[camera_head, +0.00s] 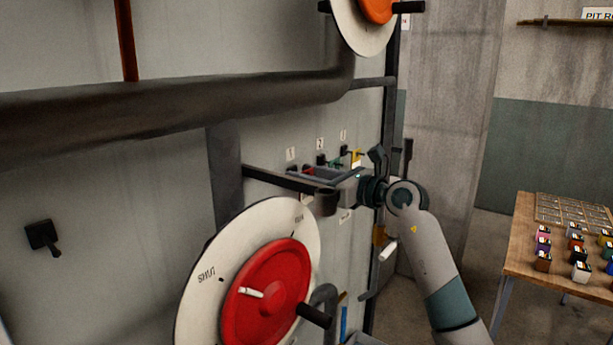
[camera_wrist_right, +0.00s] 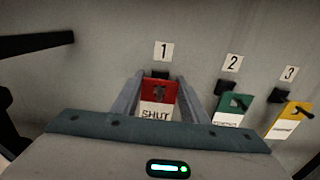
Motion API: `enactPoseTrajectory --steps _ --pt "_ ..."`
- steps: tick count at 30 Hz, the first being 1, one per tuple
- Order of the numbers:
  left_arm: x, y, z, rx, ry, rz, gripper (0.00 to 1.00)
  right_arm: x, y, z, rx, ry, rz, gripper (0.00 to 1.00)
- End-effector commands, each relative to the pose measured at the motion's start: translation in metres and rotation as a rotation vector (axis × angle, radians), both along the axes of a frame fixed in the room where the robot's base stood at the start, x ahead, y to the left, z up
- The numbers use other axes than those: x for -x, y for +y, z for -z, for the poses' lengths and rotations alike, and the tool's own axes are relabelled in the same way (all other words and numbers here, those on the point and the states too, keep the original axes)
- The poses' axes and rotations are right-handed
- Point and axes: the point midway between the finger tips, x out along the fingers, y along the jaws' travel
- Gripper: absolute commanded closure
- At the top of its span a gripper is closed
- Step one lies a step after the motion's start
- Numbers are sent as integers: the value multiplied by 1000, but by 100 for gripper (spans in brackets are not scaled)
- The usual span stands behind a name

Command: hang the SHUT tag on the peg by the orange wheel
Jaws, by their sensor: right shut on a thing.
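The SHUT tag (camera_wrist_right: 157,114) has a red top with a dark mark and a white lower part lettered SHUT. It is between the two fingers of my right gripper (camera_wrist_right: 157,92), just below the black peg under number 1; I cannot tell whether it still hangs on that peg. In the head view the right gripper (camera_head: 318,177) is at the numbered wall pegs, and the red of the tag (camera_head: 308,170) shows there, small. The orange wheel (camera_head: 376,8) is at the top, cut by the frame, with a black stub (camera_head: 324,6) left of its pale disc. My left gripper is not in view.
A green tag (camera_wrist_right: 234,108) hangs under number 2 and a yellow tag (camera_wrist_right: 291,120) under number 3. A thick dark pipe (camera_head: 180,112) crosses above the pegs. A red wheel (camera_head: 262,285) is below. A wooden table (camera_head: 522,238) with small blocks stands right.

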Motion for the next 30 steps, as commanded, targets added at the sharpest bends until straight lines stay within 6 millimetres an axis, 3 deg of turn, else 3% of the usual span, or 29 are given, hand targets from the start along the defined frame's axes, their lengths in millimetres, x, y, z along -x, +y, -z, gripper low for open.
enactPoseTrajectory --steps 30 --pt "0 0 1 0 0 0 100 10 -13 1 1 0 0 82"
